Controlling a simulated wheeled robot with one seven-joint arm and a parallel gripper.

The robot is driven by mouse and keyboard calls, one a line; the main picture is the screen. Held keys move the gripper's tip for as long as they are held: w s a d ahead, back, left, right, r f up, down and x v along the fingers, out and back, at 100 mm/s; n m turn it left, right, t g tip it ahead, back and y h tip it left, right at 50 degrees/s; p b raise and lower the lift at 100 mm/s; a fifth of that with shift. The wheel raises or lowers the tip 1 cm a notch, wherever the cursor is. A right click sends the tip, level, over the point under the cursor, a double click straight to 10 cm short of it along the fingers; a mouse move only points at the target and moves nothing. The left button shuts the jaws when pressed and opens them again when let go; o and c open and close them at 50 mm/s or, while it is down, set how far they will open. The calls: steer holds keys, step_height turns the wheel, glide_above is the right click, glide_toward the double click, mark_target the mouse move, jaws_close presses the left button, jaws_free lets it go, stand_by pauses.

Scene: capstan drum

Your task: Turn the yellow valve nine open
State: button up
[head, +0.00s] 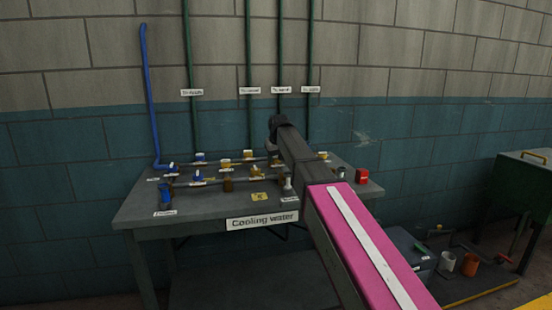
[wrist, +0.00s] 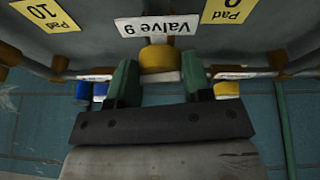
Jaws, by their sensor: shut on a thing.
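In the wrist view, a yellow valve (wrist: 160,58) sits by a white label reading "Valve 9" (wrist: 146,27). My gripper (wrist: 159,76) has its two green fingers on either side of the valve and is shut on it. A pale strip shows between the fingers below the yellow body. How far the valve is turned cannot be told. In the head view my arm covers part of the bench, and the fingers and valve 9 cannot be made out there.
The grey bench (head: 205,205) carries pipes with several blue and yellow valves, a "Cooling water" sign (head: 262,221) and a red box (head: 362,176). A green cabinet (head: 520,205) stands right.

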steer(key=n+y, duration=0.1)
steer(key=n, duration=0.2)
steer(key=n+g+y, duration=0.1)
steer(key=n, duration=0.3)
steer(key=shift+w+d+g+y, duration=0.1)
steer(key=shift+g+y, duration=0.2)
steer(key=n+g, duration=0.1)
steer(key=n, duration=0.3)
steer(key=shift+y, duration=0.4)
steer(key=shift+n+g, duration=0.7)
steer(key=shift+n, duration=0.9)
steer(key=shift+d+n, duration=0.1)
steer(key=shift+n, duration=0.2)
steer(key=o, duration=0.9)
steer(key=shift+c, duration=0.2)
